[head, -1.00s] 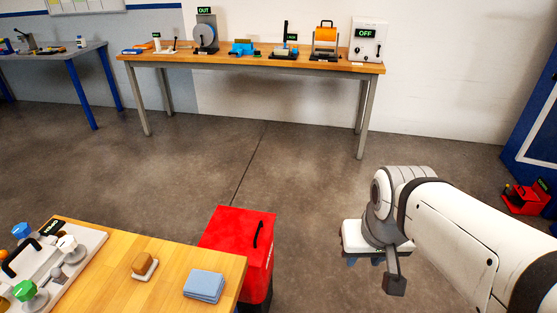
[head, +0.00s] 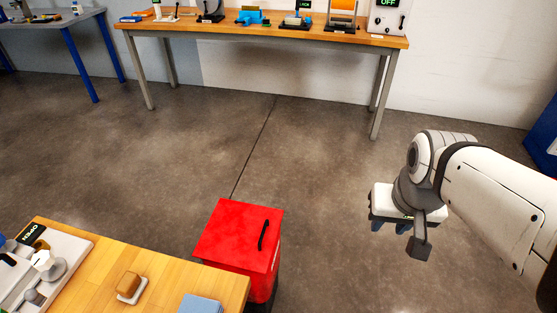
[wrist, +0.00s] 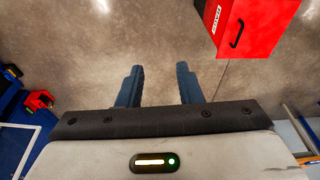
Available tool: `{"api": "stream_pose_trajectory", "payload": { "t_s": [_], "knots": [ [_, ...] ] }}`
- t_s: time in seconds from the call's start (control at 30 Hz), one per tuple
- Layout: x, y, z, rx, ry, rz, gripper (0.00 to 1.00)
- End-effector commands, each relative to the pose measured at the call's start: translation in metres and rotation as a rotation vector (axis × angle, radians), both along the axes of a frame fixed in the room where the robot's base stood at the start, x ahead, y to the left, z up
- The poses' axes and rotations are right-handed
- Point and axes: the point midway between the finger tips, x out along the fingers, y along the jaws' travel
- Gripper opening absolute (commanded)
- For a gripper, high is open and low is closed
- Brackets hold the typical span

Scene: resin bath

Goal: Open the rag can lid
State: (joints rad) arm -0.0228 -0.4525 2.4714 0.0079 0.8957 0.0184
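The rag can (head: 242,242) is a red box standing on the floor beside the wooden bench. Its flat red lid (head: 238,234) is down and has a black handle (head: 264,235) near the right side. The can also shows at the upper right of the wrist view (wrist: 256,22), with the black handle (wrist: 237,33) and a small label. My gripper (head: 405,226) is in the air to the right of the can, well apart from it. In the wrist view its two blue-grey fingers (wrist: 160,84) stand apart with only floor between them.
A wooden bench (head: 185,277) at the front left holds a sponge-like brown block (head: 128,284), folded blue cloths (head: 201,304) and a fixture with valves. A long table (head: 270,42) with devices stands at the back wall. The floor between is clear.

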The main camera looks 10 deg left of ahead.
Motion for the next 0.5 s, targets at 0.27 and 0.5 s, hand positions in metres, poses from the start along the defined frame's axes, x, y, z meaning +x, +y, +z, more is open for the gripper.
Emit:
{"api": "stream_pose_trajectory", "payload": {
  "t_s": [0.27, 0.5],
  "knots": [
    [0.087, 0.062, -0.088, 0.089, 0.068, 0.003, 0.32],
    [0.151, 0.168, -0.185, 0.154, 0.147, -0.019, 0.32]
  ]
}}
